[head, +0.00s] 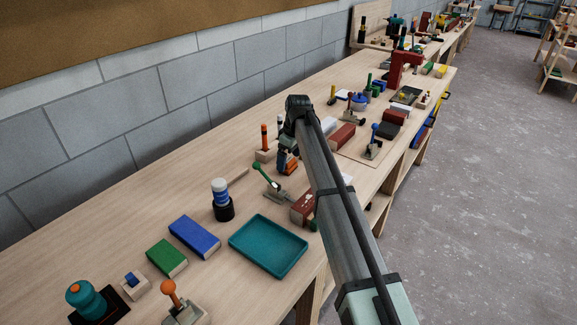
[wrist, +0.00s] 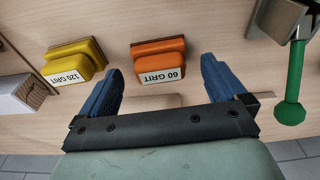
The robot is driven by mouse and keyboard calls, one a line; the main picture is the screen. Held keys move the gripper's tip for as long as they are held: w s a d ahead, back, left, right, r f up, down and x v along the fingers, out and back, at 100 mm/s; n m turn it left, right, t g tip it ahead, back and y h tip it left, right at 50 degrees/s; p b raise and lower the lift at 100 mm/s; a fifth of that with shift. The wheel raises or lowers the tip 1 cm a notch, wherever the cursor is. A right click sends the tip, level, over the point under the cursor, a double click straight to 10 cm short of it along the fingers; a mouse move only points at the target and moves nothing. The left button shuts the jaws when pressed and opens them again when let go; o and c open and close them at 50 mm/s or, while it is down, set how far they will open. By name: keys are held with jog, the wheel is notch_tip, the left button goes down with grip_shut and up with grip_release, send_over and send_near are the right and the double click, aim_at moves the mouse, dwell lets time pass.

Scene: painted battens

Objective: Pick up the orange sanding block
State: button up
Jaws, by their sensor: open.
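The orange sanding block (wrist: 158,59), labelled "60 GRIT", lies on the wooden bench in the wrist view. In the head view a small orange part of it (head: 291,168) shows beside my gripper, and the rest is hidden. My gripper (wrist: 161,66) is open, with its blue fingers on either side of the block in the wrist picture and nothing held. I cannot tell how high the fingertips are above the bench. In the head view my gripper (head: 286,160) points down at the bench, partly hidden by my arm.
A yellow "120 GRIT" block (wrist: 75,61) sits just left of the orange one. A green-handled clamp (wrist: 291,100) is at the right; it also shows in the head view (head: 268,182). A teal tray (head: 268,270) and a blue block (head: 194,237) lie nearer on the bench.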

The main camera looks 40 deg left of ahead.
aim_at(289, 159)
jog(key=shift+a+f, duration=0.15)
jog(key=shift+f, duration=0.8)
jog(key=shift+c, duration=0.3)
jog(key=c, duration=1.1)
jog(key=shift+r, duration=0.1)
notch_tip(289, 159, up, 10)
jog(key=shift+f, duration=0.1)
